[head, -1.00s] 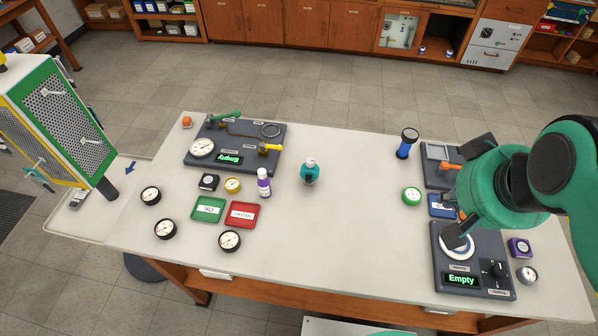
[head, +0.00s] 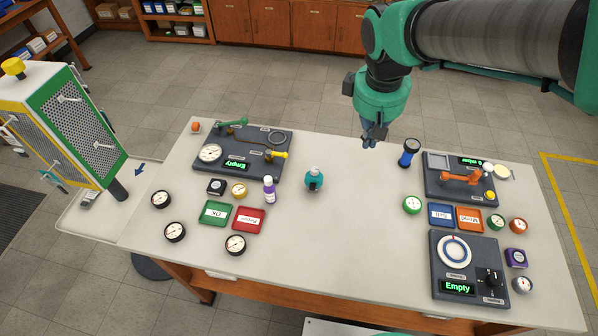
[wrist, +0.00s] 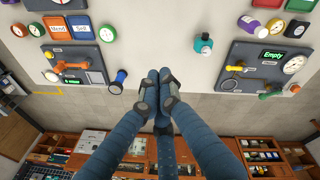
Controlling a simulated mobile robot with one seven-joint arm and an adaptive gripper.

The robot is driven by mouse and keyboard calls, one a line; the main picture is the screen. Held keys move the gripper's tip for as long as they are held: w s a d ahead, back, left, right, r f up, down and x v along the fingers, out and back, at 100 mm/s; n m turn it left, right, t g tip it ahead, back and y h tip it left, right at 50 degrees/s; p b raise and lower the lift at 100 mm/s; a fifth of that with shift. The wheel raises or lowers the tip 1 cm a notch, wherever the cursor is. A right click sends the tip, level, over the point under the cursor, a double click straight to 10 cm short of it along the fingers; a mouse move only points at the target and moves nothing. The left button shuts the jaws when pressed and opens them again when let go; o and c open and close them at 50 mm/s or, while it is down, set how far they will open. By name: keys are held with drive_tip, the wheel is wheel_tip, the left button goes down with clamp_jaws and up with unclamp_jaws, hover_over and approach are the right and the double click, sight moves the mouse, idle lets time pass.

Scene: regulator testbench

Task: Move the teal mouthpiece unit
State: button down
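The teal mouthpiece unit (head: 314,181) stands on the white bench top, near the middle, with a pale top part. It also shows in the wrist view (wrist: 203,46), right of and above my fingers. My gripper (head: 371,141) hangs above the back edge of the bench, to the right of the unit and clear of it. In the wrist view my fingers (wrist: 157,82) are drawn together at the tips, with nothing seen between them.
Dark test panels lie at left (head: 270,143) and right (head: 440,270). The bench between the unit and the right-hand trays is mostly clear.

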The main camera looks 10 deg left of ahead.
sight(313, 184)
drive_tip(key=w+a+f+n+g+h+p, duration=0.1)
drive_tip(key=w+a+f+n+p, duration=0.1)
drive_tip(key=a+f, duration=0.7)
drive_tip(key=w+a+f+n+g+h+p, duration=0.1)
drive_tip(key=w+a+f+n, duration=0.3)
drive_tip(key=a, duration=1.2)
wheel_tip(313, 184, down, 6)
drive_tip(key=n+p, duration=0.1)
drive_tip(key=n, duration=0.2)
drive_tip(key=shift+f+h, duration=0.15)
drive_tip(key=shift+h, duration=0.25)
drive_tip(key=shift+s+d+f, duration=0.1)
drive_tip(key=shift+f, duration=0.05)
drive_tip(key=b+x, duration=0.1)
drive_tip(key=x, duration=0.8)
drive_tip(key=shift+d+f+b, duration=0.1)
drive_tip(key=shift+f+b, duration=0.25)
drive_tip(key=shift+b, duration=0.05)
drive_tip(key=d, duration=0.3)
drive_tip(key=shift+d+b, duration=0.3)
drive_tip(key=shift+d, duration=0.2)
